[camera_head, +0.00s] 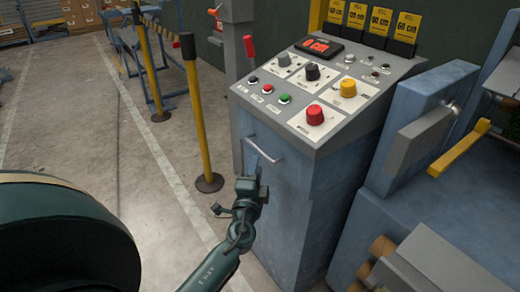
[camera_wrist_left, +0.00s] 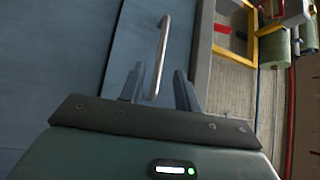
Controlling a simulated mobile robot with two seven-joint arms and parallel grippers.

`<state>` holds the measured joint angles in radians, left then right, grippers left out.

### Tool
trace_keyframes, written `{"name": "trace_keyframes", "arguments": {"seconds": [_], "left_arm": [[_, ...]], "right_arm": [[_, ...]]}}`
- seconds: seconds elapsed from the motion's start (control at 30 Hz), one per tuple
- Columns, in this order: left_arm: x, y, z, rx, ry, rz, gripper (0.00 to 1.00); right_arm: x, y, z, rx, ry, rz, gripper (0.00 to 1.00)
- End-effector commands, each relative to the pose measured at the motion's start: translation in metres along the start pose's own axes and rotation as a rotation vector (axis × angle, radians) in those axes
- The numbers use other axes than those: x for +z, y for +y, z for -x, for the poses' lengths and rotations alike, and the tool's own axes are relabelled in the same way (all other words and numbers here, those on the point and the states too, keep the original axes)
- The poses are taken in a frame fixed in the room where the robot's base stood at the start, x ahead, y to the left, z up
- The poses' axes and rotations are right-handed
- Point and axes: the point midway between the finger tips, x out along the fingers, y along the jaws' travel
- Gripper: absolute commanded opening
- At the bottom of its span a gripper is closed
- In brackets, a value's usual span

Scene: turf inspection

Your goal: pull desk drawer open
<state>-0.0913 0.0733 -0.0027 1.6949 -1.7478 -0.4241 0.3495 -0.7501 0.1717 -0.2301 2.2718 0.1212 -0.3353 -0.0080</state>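The desk is a blue-grey control console (camera_head: 300,200) with a sloped panel of buttons and knobs. Its drawer has a pale metal bar handle (camera_head: 266,150) near the top of the front face. The drawer front looks flush with the console. My left gripper (camera_head: 256,166) is at the handle, in front of the drawer. In the left wrist view the handle (camera_wrist_left: 160,55) reaches down between the two fingers of my left gripper (camera_wrist_left: 158,90). The fingers are apart, with a visible gap on each side of the bar. My right gripper is not in view.
A yellow post (camera_head: 196,120) on a round base stands left of the console, with another yellow post (camera_head: 148,65) behind it. A blue machine (camera_head: 420,130) stands close on the right. The concrete floor (camera_head: 130,170) left of the console is clear around the posts.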

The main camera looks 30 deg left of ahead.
Motion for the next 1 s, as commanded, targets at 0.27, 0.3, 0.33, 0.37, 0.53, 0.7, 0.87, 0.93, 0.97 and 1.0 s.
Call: {"name": "trace_keyframes", "arguments": {"seconds": [0.27, 0.3, 0.33, 0.37, 0.53, 0.7, 0.87, 0.93, 0.97, 1.0], "left_arm": [[0.000, -0.001, -0.052, -0.001, -0.001, -0.001, 0.32], [0.000, 0.000, -0.057, -0.001, 0.000, -0.001, 0.32], [0.000, 0.000, -0.060, 0.000, 0.000, -0.001, 0.32], [0.000, 0.000, -0.062, 0.000, 0.000, 0.000, 0.32], [0.000, 0.001, -0.070, 0.001, 0.001, 0.000, 0.32], [0.000, 0.001, -0.070, 0.001, 0.001, 0.000, 0.32], [0.000, 0.001, -0.070, 0.001, 0.001, 0.000, 0.25], [0.000, 0.001, -0.070, 0.001, 0.001, 0.000, 0.19], [0.000, 0.001, -0.070, 0.001, 0.001, 0.000, 0.17], [0.000, 0.001, -0.070, 0.001, 0.001, 0.000, 0.14]], "right_arm": [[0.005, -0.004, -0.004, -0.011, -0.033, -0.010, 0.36], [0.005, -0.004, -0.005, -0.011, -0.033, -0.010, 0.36], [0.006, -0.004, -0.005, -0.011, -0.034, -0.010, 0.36], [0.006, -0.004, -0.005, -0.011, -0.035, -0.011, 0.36], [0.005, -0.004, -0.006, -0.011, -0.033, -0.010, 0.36], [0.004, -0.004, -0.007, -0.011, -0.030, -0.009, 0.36], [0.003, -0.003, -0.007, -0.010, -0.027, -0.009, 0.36], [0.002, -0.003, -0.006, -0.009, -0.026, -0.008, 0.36], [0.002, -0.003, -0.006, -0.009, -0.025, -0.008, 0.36], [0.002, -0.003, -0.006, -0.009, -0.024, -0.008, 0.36]]}}
